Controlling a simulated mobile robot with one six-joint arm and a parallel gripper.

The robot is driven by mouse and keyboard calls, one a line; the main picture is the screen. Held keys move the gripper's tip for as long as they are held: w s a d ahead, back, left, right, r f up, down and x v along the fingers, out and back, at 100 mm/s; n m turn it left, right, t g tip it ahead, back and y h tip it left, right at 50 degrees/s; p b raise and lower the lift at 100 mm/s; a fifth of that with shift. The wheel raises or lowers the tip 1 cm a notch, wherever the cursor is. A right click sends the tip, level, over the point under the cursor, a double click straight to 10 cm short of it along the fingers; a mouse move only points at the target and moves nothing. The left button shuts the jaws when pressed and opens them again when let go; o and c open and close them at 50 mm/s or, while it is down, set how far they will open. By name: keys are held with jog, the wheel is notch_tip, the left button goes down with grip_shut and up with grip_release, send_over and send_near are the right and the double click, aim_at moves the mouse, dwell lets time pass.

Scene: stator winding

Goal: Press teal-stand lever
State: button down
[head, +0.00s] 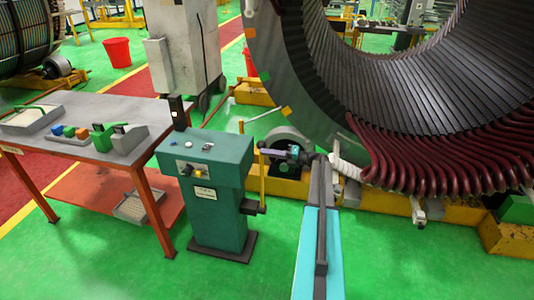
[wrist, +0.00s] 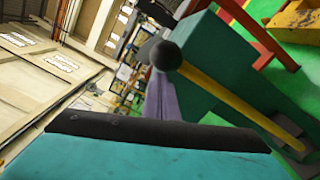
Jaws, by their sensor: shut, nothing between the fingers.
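The teal stand (head: 218,205) stands on the green floor left of my arm in the head view; it also shows in the wrist view (wrist: 215,60). Its lever is a yellow rod (head: 262,175) on the stand's right side, roughly upright, with a dark knob at the top. In the wrist view the yellow lever (wrist: 225,92) runs diagonally, and its knob (wrist: 166,55) is large and close. My gripper (head: 267,152) is shut and empty, its purple fingers pointing left at the lever's top. The fingers (wrist: 158,92) appear beside the knob; I cannot tell whether they touch.
A table (head: 95,120) with trays and small coloured parts stands left of the stand. The large stator (head: 300,90) with dark red windings fills the right, on a yellow base (head: 375,205). A grey cabinet (head: 185,50) stands behind. Green floor is clear in front.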

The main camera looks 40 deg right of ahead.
jog(key=s+d+b, duration=0.2)
jog(key=s+d, duration=0.1)
jog(key=s, duration=0.8)
jog(key=shift+s+f, duration=0.15)
jog(key=shift+f, duration=0.3)
